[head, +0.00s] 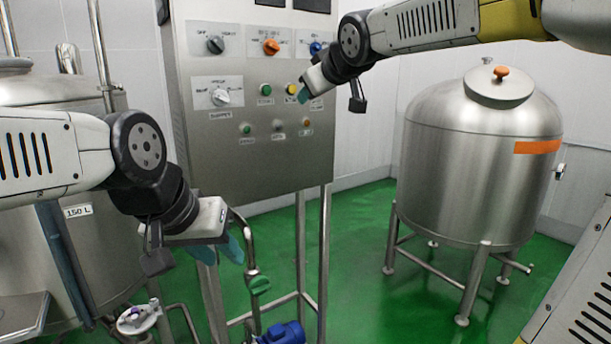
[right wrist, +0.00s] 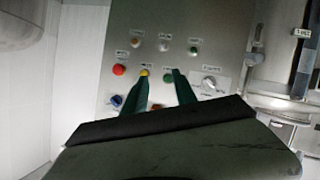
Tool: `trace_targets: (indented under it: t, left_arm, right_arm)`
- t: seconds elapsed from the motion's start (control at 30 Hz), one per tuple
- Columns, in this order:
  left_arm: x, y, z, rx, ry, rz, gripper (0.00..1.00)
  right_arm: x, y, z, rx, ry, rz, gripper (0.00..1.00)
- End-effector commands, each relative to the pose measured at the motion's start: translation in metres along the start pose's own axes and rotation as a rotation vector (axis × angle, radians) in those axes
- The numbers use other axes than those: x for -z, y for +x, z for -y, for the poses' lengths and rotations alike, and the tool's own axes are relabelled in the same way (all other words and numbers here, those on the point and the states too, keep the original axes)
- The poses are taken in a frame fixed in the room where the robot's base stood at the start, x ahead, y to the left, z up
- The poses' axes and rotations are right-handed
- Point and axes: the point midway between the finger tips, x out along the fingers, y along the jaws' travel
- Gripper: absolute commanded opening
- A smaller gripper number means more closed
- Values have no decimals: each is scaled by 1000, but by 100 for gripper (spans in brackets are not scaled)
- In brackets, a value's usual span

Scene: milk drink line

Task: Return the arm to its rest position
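My right arm reaches in from the upper right of the head view. Its gripper (head: 304,94) is in front of the upper control panel (head: 235,160), close to the yellow button (head: 292,89). In the right wrist view its two green fingers (right wrist: 160,76) stand apart with nothing between them. The left fingertip there overlaps the lower edge of the yellow button (right wrist: 144,72); I cannot tell whether they touch. My left gripper (head: 219,252) hangs at the lower left of the head view, its teal fingers apart and empty.
A steel tank (head: 480,150) on legs stands at the right. Another tank (head: 95,250) stands at the left behind my left arm. Green floor (head: 360,270) is clear between.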

Motion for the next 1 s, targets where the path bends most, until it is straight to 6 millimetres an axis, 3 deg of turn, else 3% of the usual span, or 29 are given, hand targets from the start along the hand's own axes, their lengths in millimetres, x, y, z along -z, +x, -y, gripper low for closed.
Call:
trace_targets:
  t: [0.03, 0.2, 0.3, 0.43, 0.53, 0.63, 1.0]
  left_arm:
    - [0, 0, 0, 0, 0, 0, 36]
    - [0, 0, 0, 0, 0, 0, 36]
    - [0, 0, 0, 0, 0, 0, 36]
    - [0, 0, 0, 0, 0, 0, 36]
    - [0, 0, 0, 0, 0, 0, 36]
    - [0, 0, 0, 0, 0, 0, 36]
    - [0, 0, 0, 0, 0, 0, 36]
  right_arm:
    - [-37, -20, -5, -3, 69, 68, 34]
    - [-151, -83, 13, 11, 305, 290, 34]
    - [-210, -119, 37, 18, 438, 408, 34]
    - [-267, -156, 72, 30, 580, 529, 34]
    - [-294, -174, 93, 37, 651, 589, 34]
    - [-307, -183, 104, 41, 691, 620, 34]
    - [-310, -185, 107, 43, 700, 628, 34]
